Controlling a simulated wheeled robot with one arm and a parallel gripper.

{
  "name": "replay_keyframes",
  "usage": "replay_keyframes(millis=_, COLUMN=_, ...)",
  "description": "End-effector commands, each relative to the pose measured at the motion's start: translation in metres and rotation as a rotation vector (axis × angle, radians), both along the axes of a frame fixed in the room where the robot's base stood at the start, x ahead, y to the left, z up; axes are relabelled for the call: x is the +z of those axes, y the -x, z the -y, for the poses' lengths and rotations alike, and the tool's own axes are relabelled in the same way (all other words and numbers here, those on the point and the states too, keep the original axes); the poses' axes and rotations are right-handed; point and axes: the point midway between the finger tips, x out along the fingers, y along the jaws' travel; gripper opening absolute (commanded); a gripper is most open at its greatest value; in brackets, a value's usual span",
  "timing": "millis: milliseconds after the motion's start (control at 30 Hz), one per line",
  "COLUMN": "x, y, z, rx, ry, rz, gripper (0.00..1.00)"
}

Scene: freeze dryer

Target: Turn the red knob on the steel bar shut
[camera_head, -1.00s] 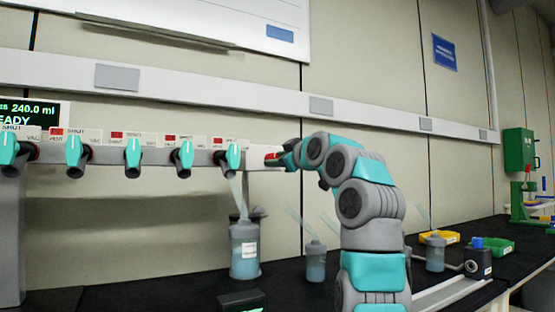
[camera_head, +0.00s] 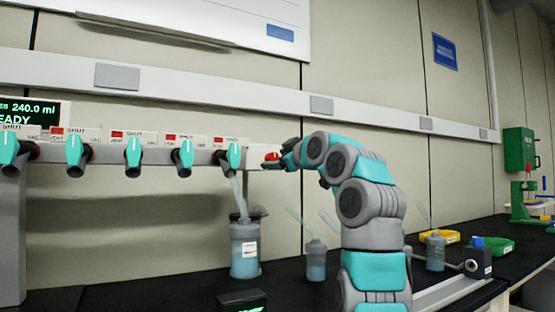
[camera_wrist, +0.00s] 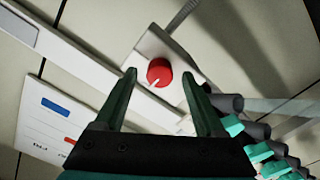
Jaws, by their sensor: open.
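The red knob (camera_head: 272,156) sits on the right end of the pale steel bar (camera_head: 105,155). In the wrist view the red knob (camera_wrist: 159,72) is round, with a white pointer mark toward its lower left, on a pale end plate (camera_wrist: 150,45). My gripper (camera_wrist: 159,77) is open. Its two dark green fingers stand on either side of the knob in that view, with gaps to it; I cannot tell how far short of it the tips are. In the head view my gripper (camera_head: 277,164) is small and just beside the knob, overlapping its lower edge.
Several teal valve handles (camera_head: 133,152) line the bar to the left. A flask (camera_head: 244,250) hangs or stands below the rightmost valve. Smaller bottles (camera_head: 316,262), a yellow tray (camera_head: 438,237) and a green tray (camera_head: 497,245) are on the black bench. The wall behind is close.

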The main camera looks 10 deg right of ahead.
Motion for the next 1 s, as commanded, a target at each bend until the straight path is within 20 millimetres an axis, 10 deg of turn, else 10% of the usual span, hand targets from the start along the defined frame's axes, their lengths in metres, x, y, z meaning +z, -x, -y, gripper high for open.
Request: replay_keyframes(millis=1000, x=0.0, y=0.074, z=0.024, rx=0.0, ry=0.0, rz=0.0, gripper=0.72)
